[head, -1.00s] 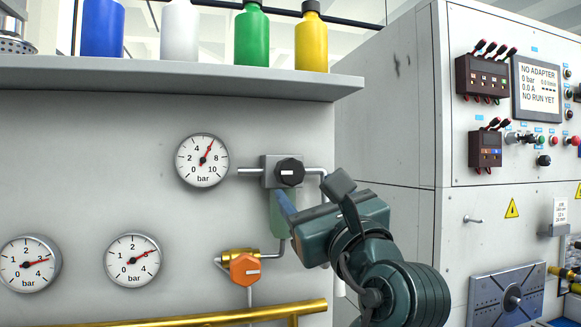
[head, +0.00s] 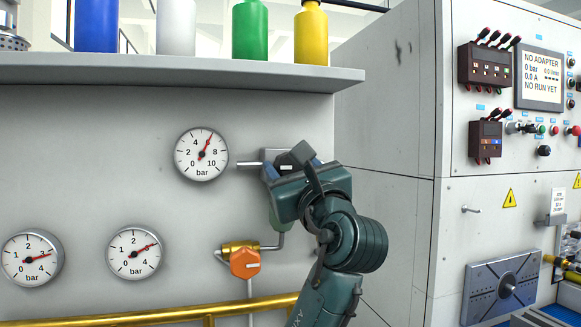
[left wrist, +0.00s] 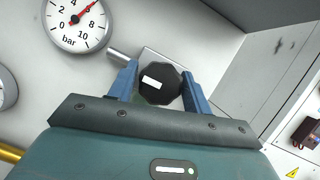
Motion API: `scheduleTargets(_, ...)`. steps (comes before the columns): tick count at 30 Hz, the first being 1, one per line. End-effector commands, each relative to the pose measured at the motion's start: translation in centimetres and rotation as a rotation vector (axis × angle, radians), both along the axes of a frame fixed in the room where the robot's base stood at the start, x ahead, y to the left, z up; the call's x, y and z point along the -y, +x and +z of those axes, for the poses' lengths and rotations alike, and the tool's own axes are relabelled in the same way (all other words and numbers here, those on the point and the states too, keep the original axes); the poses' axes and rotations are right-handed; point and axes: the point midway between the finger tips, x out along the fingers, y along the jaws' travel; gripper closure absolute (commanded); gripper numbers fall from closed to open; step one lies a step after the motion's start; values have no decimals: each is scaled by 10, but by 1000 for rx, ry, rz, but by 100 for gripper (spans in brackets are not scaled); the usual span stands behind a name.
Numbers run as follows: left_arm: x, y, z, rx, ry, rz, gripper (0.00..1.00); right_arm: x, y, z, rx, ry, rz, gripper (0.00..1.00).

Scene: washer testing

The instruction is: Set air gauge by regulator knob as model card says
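The air gauge (head: 201,154), a round 0–10 bar dial, has its red needle at about 6; it also shows in the left wrist view (left wrist: 77,22). The regulator's dark knob with a white mark (left wrist: 160,83) sits on a grey block right of the gauge. In the head view my gripper mostly covers it. My left gripper (head: 292,165) is at the knob. In the left wrist view its blue fingers (left wrist: 160,88) are apart, one on each side of the knob; firm contact does not show. My right gripper is out of view. No readable model card shows.
Two smaller gauges (head: 134,254) (head: 32,259) and an orange valve handle (head: 244,263) are below. A shelf (head: 180,74) with coloured bottles overhangs. A brass rail (head: 150,318) runs low. A test cabinet (head: 450,200) stands right, its screen (head: 540,80) reading "NO ADAPTER".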

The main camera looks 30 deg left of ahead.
Motion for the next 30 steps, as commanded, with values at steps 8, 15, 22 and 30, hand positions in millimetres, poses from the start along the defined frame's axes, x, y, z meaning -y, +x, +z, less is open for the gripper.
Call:
scheduleTargets(8,0,0,0,0,0,0,74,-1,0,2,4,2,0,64)
scheduleTargets(15,0,0,0,3,-4,0,82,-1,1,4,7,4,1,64)
scheduleTargets(22,1,0,0,59,-53,-1,82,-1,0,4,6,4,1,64)
scheduleTargets(30,1,0,-1,194,-169,0,82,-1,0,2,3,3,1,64)
